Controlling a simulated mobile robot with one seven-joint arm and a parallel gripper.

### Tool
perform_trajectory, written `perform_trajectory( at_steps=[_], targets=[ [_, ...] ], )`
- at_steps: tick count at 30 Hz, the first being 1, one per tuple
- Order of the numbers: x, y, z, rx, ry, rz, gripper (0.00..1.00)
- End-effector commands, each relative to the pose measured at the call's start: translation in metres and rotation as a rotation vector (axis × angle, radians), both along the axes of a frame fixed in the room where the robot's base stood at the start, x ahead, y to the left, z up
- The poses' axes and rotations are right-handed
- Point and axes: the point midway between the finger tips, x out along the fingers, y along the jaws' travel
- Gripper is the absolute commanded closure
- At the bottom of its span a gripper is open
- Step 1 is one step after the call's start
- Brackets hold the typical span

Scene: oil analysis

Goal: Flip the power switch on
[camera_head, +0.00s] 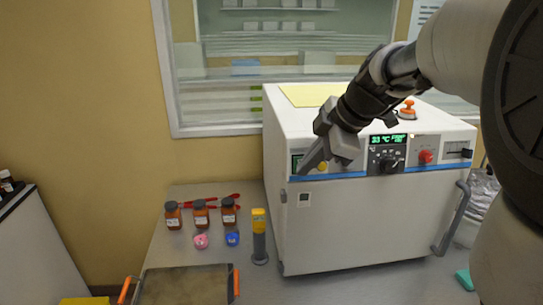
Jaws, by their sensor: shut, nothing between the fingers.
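A white box-shaped machine (345,235) stands on the bench, with a blue-striped control panel along its upper front. A small dark green control (296,162) shows at the panel's left end, partly covered by my gripper. I cannot tell whether this is the power switch or which way it is set. My gripper (305,169) is shut and empty, pointing down and left, with its tips right at this left end of the panel. I cannot tell whether they touch it.
The panel also has a lit green display (388,139), a black dial (387,165) and a red knob (426,157). Several brown jars, including one jar (200,213), and a yellow-and-grey cylinder (259,238) stand left of the machine. A door handle (456,215) sticks out at right.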

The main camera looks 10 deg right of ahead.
Motion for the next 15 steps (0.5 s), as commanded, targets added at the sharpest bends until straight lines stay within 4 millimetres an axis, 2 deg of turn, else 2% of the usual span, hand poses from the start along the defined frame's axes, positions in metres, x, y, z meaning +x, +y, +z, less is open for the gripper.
perform_trajectory(
  at_steps=[15],
  targets=[
    [0.0,0.0,0.017,-0.001,-0.001,0.0,1.0]
  ],
)
